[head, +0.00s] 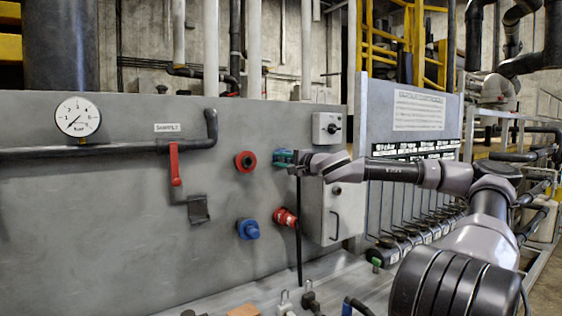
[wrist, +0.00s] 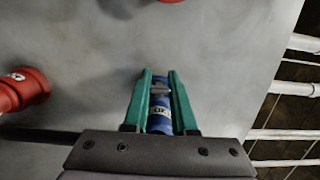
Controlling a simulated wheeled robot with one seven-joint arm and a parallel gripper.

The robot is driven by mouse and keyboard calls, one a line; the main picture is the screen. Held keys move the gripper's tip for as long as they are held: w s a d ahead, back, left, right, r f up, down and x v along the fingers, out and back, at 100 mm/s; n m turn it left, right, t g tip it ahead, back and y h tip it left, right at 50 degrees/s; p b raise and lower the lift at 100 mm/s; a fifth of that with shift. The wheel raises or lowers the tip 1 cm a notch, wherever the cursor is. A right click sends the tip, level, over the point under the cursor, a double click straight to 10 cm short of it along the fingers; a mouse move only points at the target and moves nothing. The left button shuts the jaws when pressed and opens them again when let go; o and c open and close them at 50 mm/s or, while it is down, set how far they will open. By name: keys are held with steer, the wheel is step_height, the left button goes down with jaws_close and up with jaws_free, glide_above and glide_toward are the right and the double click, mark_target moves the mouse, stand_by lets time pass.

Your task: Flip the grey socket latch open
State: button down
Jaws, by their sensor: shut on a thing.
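My gripper (wrist: 160,72) has green fingers. In the head view my gripper (head: 284,158) is at the panel, right of a red socket. In the wrist view its fingers are on both sides of a blue labelled cylinder (wrist: 160,118). A small grey piece (wrist: 160,88), which looks like the latch, sits between the fingers near their tips. The jaws are shut on it, as far as I can tell. In the head view the fingers largely hide the blue body and the latch, so its angle cannot be told there.
On the grey panel (head: 90,200) are the red socket (head: 246,161), a blue plug (head: 248,229), a red plug (head: 287,217) and a red lever (head: 174,163). A black cable (head: 298,255) hangs close to my gripper. A grey box (head: 343,212) stands out to the right.

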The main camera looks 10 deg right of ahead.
steer(key=shift+a+m+t+h, duration=0.2)
steer(key=shift+m+t+h, duration=0.2)
steer(key=shift+m+h, duration=0.55)
steer(key=shift+a+m+t+h, duration=0.25)
steer(key=shift+m+t+h, duration=0.2)
steer(key=shift+h, duration=0.8)
steer(key=shift+a+m+t+h, duration=0.2)
steer(key=shift+m+t+h, duration=0.15)
steer(key=shift+m+h, duration=0.6)
steer(key=shift+w+a+r+m+h, duration=0.15)
steer(key=shift+m+h, duration=0.3)
steer(key=shift+h, duration=0.35)
steer(key=shift+a+m+h, duration=0.2)
steer(key=shift+m+h, duration=0.25)
steer(key=shift+h, duration=0.4)
steer(key=shift+w+a+r+m+h, duration=0.15)
steer(key=shift+m+h, duration=0.3)
steer(key=shift+h, duration=0.35)
steer(key=shift+w+a+f+m+g+h, duration=0.15)
steer(key=shift+m+g+h, duration=0.2)
steer(key=shift+m+h, duration=0.8)
steer(key=shift+w+a+m+g+h, duration=0.15)
steer(key=shift+m+g+h, duration=0.35)
steer(key=shift+h, duration=1.05)
steer(key=shift+w+m+h, duration=0.1)
steer(key=shift+m+h, duration=0.3)
steer(key=shift+m, duration=0.05)
steer(key=shift+m+g+h, duration=0.25)
steer(key=shift+m+h, duration=0.15)
